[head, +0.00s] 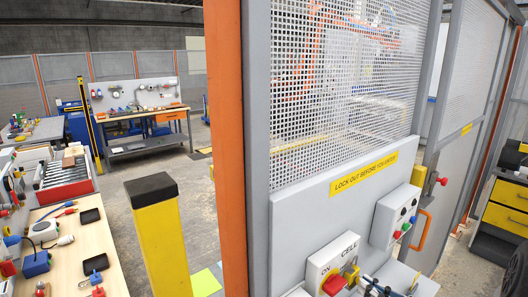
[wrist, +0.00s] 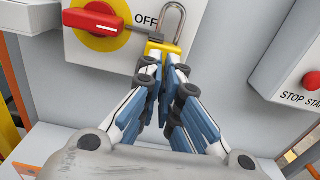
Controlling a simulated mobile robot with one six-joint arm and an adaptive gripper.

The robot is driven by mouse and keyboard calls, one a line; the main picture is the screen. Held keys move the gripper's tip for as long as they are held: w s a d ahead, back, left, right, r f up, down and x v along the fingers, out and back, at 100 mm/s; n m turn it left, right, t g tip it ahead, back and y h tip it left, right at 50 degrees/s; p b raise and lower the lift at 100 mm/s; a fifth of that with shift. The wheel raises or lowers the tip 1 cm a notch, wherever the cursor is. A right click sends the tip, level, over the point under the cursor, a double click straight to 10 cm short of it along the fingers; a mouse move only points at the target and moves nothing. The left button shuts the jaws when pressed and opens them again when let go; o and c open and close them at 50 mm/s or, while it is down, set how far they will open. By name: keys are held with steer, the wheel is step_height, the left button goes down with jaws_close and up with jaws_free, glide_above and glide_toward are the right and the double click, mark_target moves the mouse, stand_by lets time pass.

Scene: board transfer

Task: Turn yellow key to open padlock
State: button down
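A grey switch box (head: 325,262) marked ON and CELL stands low on the fence panel. In the wrist view its red handle (wrist: 98,27) lies across a yellow dial, with OFF (wrist: 145,18) beside it. A padlock with a grey shackle (wrist: 174,20) and a yellow lower part (wrist: 164,48) is at the handle's right end; the shackle looks closed. My gripper (wrist: 166,72) points at the yellow part, its blue fingers drawn close together just below it. I cannot tell a separate key from the padlock, or whether the fingertips touch anything. In the head view my gripper (head: 372,284) is at the bottom.
A control box (head: 398,215) with coloured buttons is right of the switch; its red stop button (wrist: 312,81) shows in the wrist view. A yellow sign (head: 365,176) is above. An orange post (head: 229,150) and a yellow bollard (head: 160,235) stand left. A workbench (head: 75,235) is far left.

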steer(key=c, duration=1.7)
jaws_free()
steer(key=v, duration=1.2)
steer(key=s+a+r+n+g+b, duration=0.1)
steer(key=s+a+r+n+g, duration=0.15)
steer(key=a+n+g, duration=0.35)
steer(key=s+a+r+n+g, duration=0.1)
steer(key=s+a+n+g, duration=0.15)
steer(key=a, duration=0.45)
steer(key=s+a+r+n+g+b, duration=0.1)
steer(key=s+a+r+n+g, duration=0.15)
steer(key=a+n+g, duration=0.35)
steer(key=s+r+n+t+h, duration=0.1)
steer(key=s+n+h, duration=0.2)
steer(key=n, duration=0.1)
steer(key=s+a+n+t+h+b, duration=0.1)
steer(key=s+n+t+h, duration=0.1)
steer(key=s+n+h, duration=0.2)
steer(key=s+r+n+t+h+b, duration=0.1)
steer(key=s+n+t+h, duration=0.1)
steer(key=s+n+h, duration=0.2)
steer(key=shift+s+a+r+n, duration=0.1)
steer(key=shift+a+r+n, duration=0.2)
steer(key=shift+n, duration=0.45)
